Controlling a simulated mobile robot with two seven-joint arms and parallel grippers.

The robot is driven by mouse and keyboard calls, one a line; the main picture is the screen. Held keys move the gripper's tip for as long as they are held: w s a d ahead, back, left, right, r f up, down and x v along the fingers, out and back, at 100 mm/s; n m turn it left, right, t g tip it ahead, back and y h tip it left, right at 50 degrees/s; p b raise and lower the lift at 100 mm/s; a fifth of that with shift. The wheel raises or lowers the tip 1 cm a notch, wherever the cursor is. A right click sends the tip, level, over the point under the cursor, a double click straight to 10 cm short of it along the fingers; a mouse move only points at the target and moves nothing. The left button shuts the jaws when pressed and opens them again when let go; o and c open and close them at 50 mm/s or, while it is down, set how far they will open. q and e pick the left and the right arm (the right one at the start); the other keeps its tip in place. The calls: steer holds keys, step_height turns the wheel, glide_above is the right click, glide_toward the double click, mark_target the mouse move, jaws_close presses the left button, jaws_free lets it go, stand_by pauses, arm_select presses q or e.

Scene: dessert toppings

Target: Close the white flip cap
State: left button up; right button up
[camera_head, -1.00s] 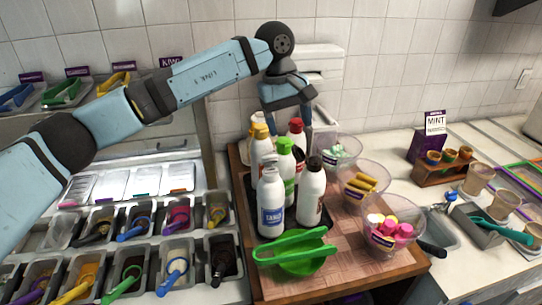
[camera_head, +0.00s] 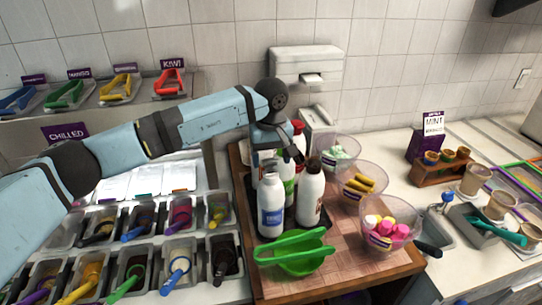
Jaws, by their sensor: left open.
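A white bottle with a blue label (camera_head: 271,208) stands upright at the front left of the bottle group on the wooden board. Its white cap (camera_head: 269,172) is at the top, and I cannot tell from this view whether the lid is up. My left gripper (camera_head: 277,158) is open and empty, pointing down just behind and above this bottle. Whether a finger touches the cap cannot be told. The gripper hides the tops of the green-labelled bottle (camera_head: 289,190) and the yellow-capped bottle behind. My right gripper is not in view.
A dark-capped white bottle (camera_head: 311,196) stands close on the right, with a red-capped bottle (camera_head: 299,132) behind. Glass bowls of sweets (camera_head: 390,226) line the right side. Topping tubs with scoops (camera_head: 175,273) fill the left.

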arm_select(q)
steer(key=shift+f, duration=0.5)
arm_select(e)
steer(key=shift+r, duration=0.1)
arm_select(q)
steer(key=shift+c, duration=0.2)
